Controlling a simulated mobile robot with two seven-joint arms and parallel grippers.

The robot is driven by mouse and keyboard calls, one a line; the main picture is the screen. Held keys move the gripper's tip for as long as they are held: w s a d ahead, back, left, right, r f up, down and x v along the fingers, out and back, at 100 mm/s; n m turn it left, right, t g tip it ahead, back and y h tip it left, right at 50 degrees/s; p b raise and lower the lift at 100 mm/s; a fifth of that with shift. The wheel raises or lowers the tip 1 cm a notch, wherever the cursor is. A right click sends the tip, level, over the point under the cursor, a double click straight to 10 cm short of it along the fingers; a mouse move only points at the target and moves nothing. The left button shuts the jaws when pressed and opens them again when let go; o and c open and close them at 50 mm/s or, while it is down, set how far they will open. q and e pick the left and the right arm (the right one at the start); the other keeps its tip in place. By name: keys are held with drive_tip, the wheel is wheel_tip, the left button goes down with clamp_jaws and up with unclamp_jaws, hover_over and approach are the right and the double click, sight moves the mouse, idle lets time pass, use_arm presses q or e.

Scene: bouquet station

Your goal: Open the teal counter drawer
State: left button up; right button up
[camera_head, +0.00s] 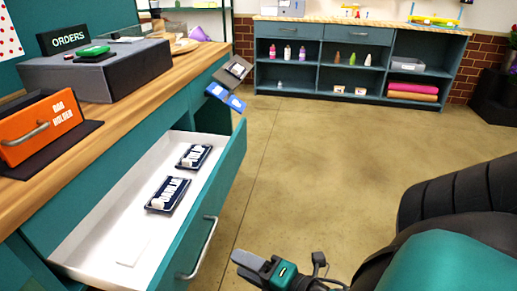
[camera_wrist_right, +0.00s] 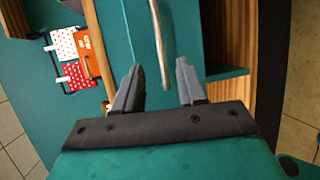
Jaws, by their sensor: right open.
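The teal counter drawer (camera_head: 223,190) stands well open in the head view, its white inside (camera_head: 105,222) showing. Its pale bar handle (camera_head: 198,250) is on the front face. My right gripper (camera_head: 250,264) is to the right of the handle, apart from it. The handle (camera_wrist_right: 159,40) shows just beyond the fingertips against the teal front. My left gripper is not in view.
Two dark trays (camera_head: 168,194) with white pieces lie in the drawer. An orange holder (camera_head: 42,128) and a grey box (camera_head: 95,72) stand on the wooden counter. A teal shelf unit (camera_head: 358,62) is at the back. The floor (camera_head: 310,150) between is clear.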

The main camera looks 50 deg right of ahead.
drive_tip(key=shift+v, duration=1.45)
